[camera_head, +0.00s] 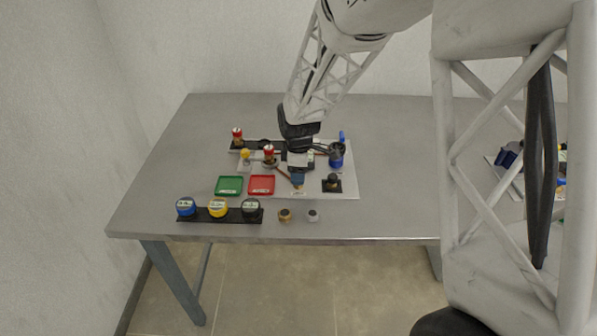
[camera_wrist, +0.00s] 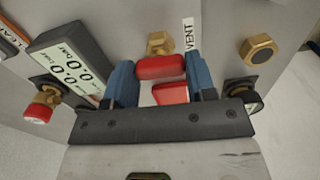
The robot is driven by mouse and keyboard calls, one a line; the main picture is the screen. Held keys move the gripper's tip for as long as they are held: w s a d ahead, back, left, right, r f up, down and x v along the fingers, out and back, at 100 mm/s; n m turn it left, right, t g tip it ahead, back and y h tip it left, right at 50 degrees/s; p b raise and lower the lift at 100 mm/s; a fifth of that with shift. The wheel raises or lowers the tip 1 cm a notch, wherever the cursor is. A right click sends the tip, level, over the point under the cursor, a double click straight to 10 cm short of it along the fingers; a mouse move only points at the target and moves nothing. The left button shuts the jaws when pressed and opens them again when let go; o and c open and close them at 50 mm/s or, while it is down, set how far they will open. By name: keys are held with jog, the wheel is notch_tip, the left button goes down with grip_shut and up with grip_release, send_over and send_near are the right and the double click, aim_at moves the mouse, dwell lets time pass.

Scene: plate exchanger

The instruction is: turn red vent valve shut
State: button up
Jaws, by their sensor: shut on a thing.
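The red vent valve handle (camera_wrist: 160,67) sits on a brass fitting (camera_wrist: 160,43) next to a "VENT" label (camera_wrist: 187,35) in the wrist view. My gripper (camera_wrist: 161,77) is shut on this handle, with one blue finger on its left end and one on its right. A second red part (camera_wrist: 170,93) shows just below, between the fingers. I cannot tell from the handle whether the valve is open or shut.
A digital gauge (camera_wrist: 68,62) and a red-capped brass fitting (camera_wrist: 38,110) stand close on the left. A brass hex cap (camera_wrist: 258,48) is on the right. Green (camera_head: 229,185) and red (camera_head: 261,185) trays lie left of my gripper. The table's left side is clear.

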jog(key=m, duration=0.8)
jog(key=shift+m, duration=0.4)
jog(key=m, duration=0.8)
jog(key=shift+m, duration=0.3)
jog(key=o, duration=0.9)
jog(key=shift+o, duration=0.2)
jog(key=shift+r, duration=0.1)
jog(key=shift+r, duration=3.85)
